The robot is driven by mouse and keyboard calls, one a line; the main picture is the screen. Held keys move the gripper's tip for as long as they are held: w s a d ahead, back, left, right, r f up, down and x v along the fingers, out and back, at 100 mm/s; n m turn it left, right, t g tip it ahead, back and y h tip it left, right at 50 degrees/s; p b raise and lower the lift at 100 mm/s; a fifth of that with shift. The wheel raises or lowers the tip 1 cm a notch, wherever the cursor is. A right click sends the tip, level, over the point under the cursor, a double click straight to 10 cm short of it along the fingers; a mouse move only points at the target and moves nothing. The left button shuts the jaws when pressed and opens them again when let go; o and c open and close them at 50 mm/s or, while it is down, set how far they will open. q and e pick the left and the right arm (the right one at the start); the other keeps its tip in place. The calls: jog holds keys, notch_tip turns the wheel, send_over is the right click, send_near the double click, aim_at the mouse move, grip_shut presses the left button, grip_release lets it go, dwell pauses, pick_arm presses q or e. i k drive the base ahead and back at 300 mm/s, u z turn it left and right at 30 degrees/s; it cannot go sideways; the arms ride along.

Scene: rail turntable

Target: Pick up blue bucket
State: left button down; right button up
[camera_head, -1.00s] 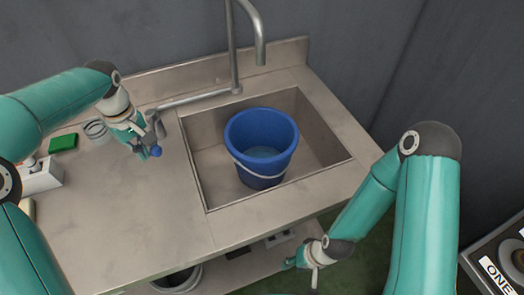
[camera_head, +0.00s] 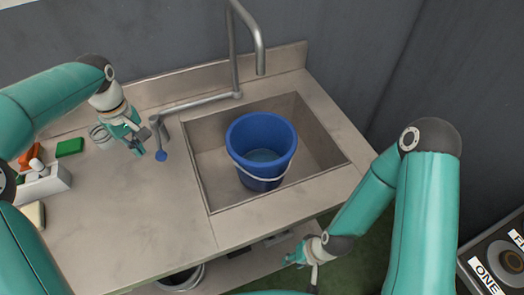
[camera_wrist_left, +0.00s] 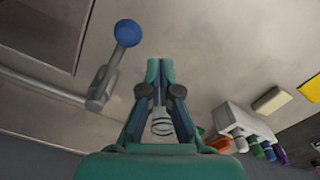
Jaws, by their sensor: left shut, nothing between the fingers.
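The blue bucket (camera_head: 245,140) stands upright in the sink basin (camera_head: 222,197), with water inside and its pale handle hanging down at the front. My left gripper (camera_head: 138,149) is shut and empty over the counter, left of the sink. It is just left of the tap's blue-knobbed lever (camera_head: 161,156) and apart from it. The left wrist view shows its closed fingertips (camera_wrist_left: 160,64), with the blue knob (camera_wrist_left: 127,33) to their left. My right gripper (camera_head: 291,261) is low in front of the counter, too small to read its opening.
The grey tap (camera_head: 235,55) arches behind the bucket, with a pipe along the counter back. A white caddy (camera_head: 45,185), a green sponge (camera_head: 69,147) and a jar (camera_head: 99,135) sit at the left. The counter (camera_head: 150,220) front is clear.

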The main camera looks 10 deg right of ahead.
aim_at(261, 146)
jog(key=z, duration=0.05)
jog(key=k, duration=1)
jog(key=u, duration=0.05)
